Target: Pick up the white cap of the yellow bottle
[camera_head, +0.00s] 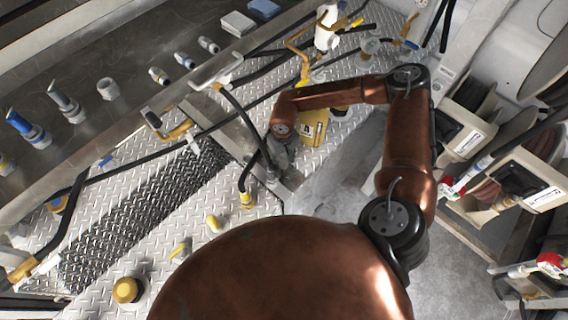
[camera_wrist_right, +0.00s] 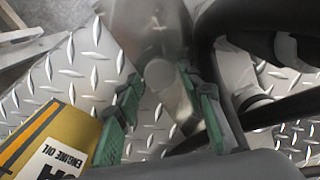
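The yellow bottle (camera_head: 313,128) stands on the diamond plate in the head view, close to the right of my right gripper (camera_head: 279,158). In the right wrist view, the yellow bottle (camera_wrist_right: 50,143) is at the lower left with an "engine oil" label, beside the left green finger pad. My right gripper's green pads are spread apart. A blurred, pale grey, see-through piece with a round end (camera_wrist_right: 160,75) shows between and beyond them. I cannot tell whether it is the white cap, and no contact shows. My left gripper is not in view.
A black hose (camera_head: 247,135) runs close to the left of my right gripper. A dark mesh strip (camera_head: 140,220) lies on the diamond plate. Several fittings line the ledge, including a blue one (camera_head: 28,128). Hose reels (camera_head: 468,135) stand at the right.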

